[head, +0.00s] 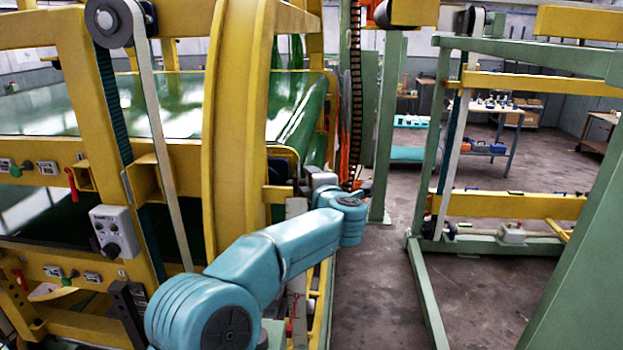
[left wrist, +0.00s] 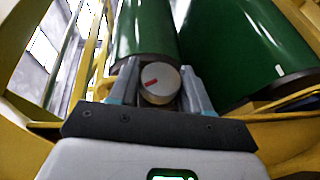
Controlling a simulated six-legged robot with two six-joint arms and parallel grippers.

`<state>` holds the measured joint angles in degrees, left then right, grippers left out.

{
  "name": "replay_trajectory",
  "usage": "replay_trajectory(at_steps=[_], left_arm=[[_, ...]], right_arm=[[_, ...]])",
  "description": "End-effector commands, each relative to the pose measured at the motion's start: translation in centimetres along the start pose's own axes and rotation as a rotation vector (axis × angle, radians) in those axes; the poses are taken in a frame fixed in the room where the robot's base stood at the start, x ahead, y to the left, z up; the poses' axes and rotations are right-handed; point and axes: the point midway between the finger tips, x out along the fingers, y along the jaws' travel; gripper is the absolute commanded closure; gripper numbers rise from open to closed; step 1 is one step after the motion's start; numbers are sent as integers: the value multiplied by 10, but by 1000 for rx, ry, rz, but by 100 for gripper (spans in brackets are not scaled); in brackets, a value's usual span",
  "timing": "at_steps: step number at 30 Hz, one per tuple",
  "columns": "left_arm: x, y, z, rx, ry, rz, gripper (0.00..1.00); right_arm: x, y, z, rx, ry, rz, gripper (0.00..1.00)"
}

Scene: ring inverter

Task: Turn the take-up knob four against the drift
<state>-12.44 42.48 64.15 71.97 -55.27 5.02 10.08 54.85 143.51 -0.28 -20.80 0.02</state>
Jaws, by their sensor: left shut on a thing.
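A round silver-grey knob (left wrist: 160,78) with a short red mark on its face sits between the two fingers of my left gripper (left wrist: 160,88) in the left wrist view. The gripper is shut on its sides. The red mark lies left of the knob's centre, tilted slightly up to the right. No number shows on the knob, so I cannot tell which one it is. In the head view my left gripper (head: 322,183) is at the right end of the yellow machine, and the knob is hidden there. My right gripper is in neither view.
Green rollers (left wrist: 146,28) lie just beyond the knob. The yellow machine frame (head: 235,120) with its belts fills the left of the head view. A grey control box (head: 115,232) is mounted on it. Green posts (head: 385,130) stand to the right, with open floor (head: 375,290) between.

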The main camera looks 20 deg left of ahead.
Motion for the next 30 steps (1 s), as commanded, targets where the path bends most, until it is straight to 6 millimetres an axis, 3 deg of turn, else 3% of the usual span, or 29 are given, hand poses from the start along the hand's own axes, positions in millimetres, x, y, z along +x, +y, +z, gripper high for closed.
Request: replay_trajectory(at_steps=[10, 26, 27, 28, 30], left_arm=[[0, 0, 1, 54, -3, -134, 82], [0, 0, 1, 67, 0, -159, 82], [0, 0, 1, 67, 0, -159, 42], [0, 0, 1, 67, 0, -159, 32], [0, 0, 1, 67, 0, -158, 31]], right_arm=[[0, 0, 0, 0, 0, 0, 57], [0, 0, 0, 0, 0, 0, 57], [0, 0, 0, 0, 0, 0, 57], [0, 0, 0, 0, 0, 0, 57], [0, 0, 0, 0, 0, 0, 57]])
